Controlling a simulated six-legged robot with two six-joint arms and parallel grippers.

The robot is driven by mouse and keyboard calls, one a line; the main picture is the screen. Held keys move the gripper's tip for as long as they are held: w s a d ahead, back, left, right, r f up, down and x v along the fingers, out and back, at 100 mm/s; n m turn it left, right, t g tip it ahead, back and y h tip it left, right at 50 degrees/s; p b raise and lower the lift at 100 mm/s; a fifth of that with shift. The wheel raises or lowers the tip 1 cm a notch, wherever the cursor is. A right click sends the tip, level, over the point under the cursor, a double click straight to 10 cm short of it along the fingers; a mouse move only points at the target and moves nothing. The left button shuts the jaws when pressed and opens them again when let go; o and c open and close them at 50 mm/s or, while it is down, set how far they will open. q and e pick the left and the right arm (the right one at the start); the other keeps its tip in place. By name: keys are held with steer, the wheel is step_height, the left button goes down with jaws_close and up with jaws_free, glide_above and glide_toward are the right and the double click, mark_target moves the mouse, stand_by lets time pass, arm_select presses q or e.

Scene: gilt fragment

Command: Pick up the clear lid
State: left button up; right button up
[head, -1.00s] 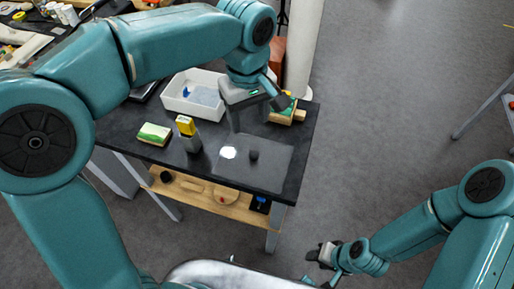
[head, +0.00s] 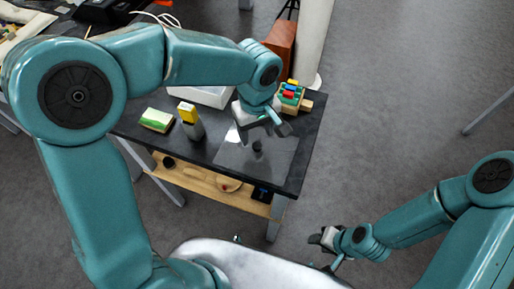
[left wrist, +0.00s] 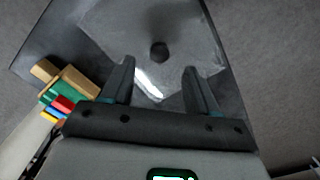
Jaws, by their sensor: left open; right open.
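The clear lid (head: 232,157) is a flat see-through sheet with a dark round knob (head: 257,146) in its middle. It lies on the dark table (head: 208,148) near the right front corner. My left gripper (head: 262,128) is open above the lid, close to the knob. In the left wrist view the lid (left wrist: 190,30) and its knob (left wrist: 159,52) lie ahead of the open fingers (left wrist: 158,82), with nothing between them. My right gripper (head: 322,243) is far from the table, low over the floor, open and empty.
A white bin (head: 205,97) is partly hidden by my left arm. A yellow and grey object (head: 190,121) and a green-topped sponge-like block (head: 157,120) stand left of the lid.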

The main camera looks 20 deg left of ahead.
mark_target(257, 144)
arm_select(q)
step_height(257, 144, down, 5)
steer(key=shift+p, duration=0.3)
steer(key=shift+d, duration=0.1)
jaws_close()
steer(key=shift+r, duration=0.1)
